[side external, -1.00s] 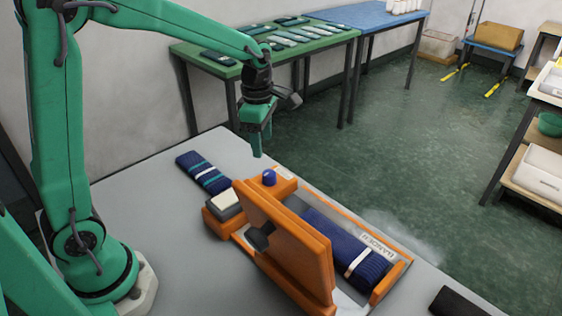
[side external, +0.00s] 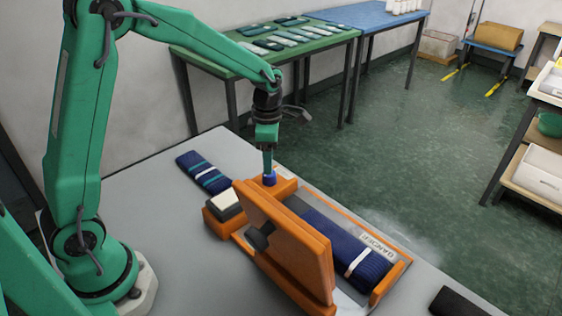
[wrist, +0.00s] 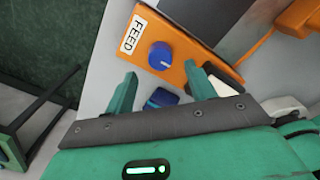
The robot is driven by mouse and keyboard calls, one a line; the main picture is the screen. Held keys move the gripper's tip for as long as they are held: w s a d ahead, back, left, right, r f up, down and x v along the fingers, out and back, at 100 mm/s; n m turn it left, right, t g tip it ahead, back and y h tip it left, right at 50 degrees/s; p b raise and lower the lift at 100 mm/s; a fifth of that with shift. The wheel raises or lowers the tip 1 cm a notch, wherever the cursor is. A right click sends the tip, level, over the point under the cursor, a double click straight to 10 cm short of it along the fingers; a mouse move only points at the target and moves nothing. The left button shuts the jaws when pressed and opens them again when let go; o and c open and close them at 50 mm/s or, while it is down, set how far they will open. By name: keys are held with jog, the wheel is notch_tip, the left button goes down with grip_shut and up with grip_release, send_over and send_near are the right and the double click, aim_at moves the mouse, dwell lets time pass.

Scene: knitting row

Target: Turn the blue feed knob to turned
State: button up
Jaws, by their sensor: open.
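The blue feed knob (side external: 269,179) sits on the back end of the orange machine (side external: 290,240). In the wrist view the round knob (wrist: 161,56) has a pale pointer line on it and lies beside a white label (wrist: 131,34) reading FEED. My gripper (side external: 268,168) points down at the knob in the side view, with its fingers right above or at its top. In the wrist view my gripper's two green fingers (wrist: 160,84) are apart, with the knob beyond the gap between them. I cannot tell whether they touch it.
An orange panel with a dark handle (side external: 290,235) stands raised on the machine near the knob. A folded blue striped knit (side external: 203,170) lies behind it, and a grey and white block (side external: 226,203) is at its left. The grey tabletop (side external: 160,220) is clear at left.

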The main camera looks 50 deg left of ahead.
aim_at(269, 177)
jog(key=shift+f, duration=2.2)
jog(key=shift+c, duration=0.2)
jog(key=c, duration=0.9)
